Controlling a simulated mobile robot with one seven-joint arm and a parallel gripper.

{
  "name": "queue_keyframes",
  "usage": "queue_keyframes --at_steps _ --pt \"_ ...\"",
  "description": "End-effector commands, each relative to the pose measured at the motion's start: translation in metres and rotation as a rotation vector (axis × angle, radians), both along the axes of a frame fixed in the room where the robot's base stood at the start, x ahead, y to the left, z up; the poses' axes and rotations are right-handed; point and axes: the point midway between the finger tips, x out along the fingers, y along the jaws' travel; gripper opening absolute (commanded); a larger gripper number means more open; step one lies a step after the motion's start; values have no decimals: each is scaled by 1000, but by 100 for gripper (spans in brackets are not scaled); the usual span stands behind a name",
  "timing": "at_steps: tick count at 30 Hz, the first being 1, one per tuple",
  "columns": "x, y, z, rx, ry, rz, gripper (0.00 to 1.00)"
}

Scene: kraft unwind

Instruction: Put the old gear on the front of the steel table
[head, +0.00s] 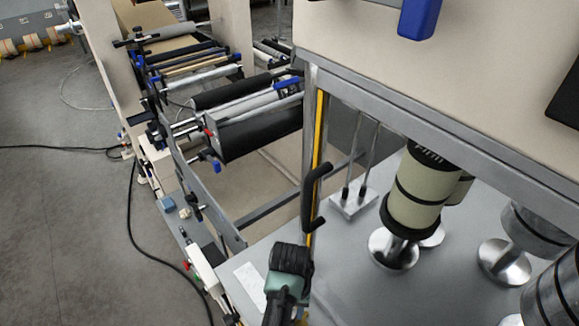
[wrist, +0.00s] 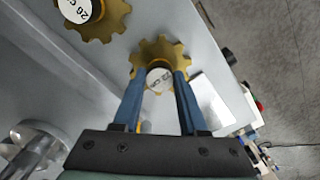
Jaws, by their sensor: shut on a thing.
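In the wrist view, my gripper (wrist: 159,74) has its two blue fingers shut on the hub of a gold toothed gear (wrist: 160,47) with a white lettered label on its end. A second gold gear (wrist: 98,24), also with a white label, sits at the upper left, apart from my fingers. I cannot tell which one is the old gear, or whether the held gear still sits on a shaft. In the head view, my gripper's dark and green body (head: 287,275) is at the bottom middle; its fingertips and both gears are hidden. I cannot make out the steel table for certain.
A grey machine surface (head: 345,270) carries cream-and-black cylinders (head: 415,190) on steel feet at right. A black handle (head: 314,197) stands just above my gripper. Black rollers (head: 255,130) fill the frame at left. The grey floor (head: 60,220) has cables across it.

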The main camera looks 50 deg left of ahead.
Motion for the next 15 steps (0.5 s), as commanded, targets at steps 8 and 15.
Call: queue_keyframes --at_steps 8,15 --pt "1 1 -3 2 -2 0 0" --pt "0 0 -3 0 0 0 72"
